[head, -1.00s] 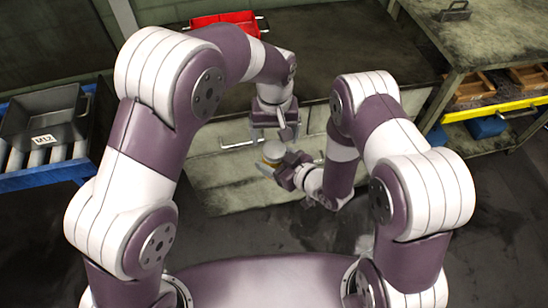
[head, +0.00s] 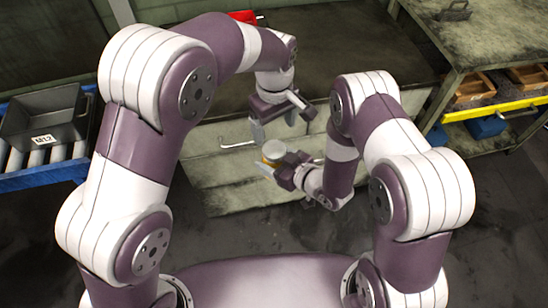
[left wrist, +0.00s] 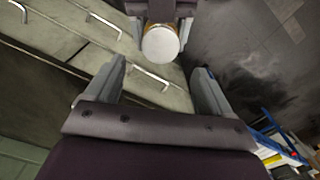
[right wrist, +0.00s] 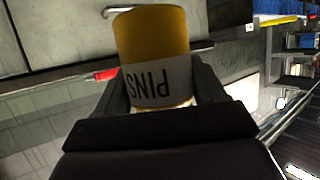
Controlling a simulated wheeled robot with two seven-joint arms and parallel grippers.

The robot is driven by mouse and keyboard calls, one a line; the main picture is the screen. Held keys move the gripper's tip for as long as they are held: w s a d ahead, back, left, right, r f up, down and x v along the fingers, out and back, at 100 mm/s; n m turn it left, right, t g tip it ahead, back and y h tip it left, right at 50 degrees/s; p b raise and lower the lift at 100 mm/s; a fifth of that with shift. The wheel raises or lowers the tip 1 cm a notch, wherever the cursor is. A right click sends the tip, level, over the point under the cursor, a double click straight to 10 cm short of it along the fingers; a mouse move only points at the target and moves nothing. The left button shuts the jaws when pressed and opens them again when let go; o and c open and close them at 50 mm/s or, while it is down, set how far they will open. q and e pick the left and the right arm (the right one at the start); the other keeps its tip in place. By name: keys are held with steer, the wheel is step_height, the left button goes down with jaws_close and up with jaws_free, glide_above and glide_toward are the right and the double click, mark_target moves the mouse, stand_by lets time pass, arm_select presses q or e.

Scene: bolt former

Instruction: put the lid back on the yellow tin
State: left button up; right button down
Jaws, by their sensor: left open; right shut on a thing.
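The yellow tin (head: 270,158) is held upright in my right gripper (head: 278,168), in the air in front of the grey cabinet. The right wrist view shows its yellow body (right wrist: 152,38) with a pale band lettered "PINS", upside down, between the fingers. A pale round disc, which looks like the lid (left wrist: 160,43), covers the tin's top in the left wrist view; it also shows in the head view (head: 274,146). I cannot tell how firmly it sits. My left gripper (head: 282,122) is open and empty, above and apart from the tin.
The grey cabinet (head: 225,170) with bar handles stands behind the tin. A red bin (head: 243,16) is on its dark top. A grey bin marked M12 (head: 45,120) sits on rollers at left. A workbench with a yellow edge (head: 500,108) stands at right.

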mark_target(274, 149)
arm_select(q)
step_height(274, 149, down, 8)
steer(key=shift+r, duration=0.1)
stand_by(0.4)
steer(key=c, duration=1.1)
steer(key=m, duration=0.6)
steer(key=shift+m, duration=0.3)
steer(key=o, duration=1.2)
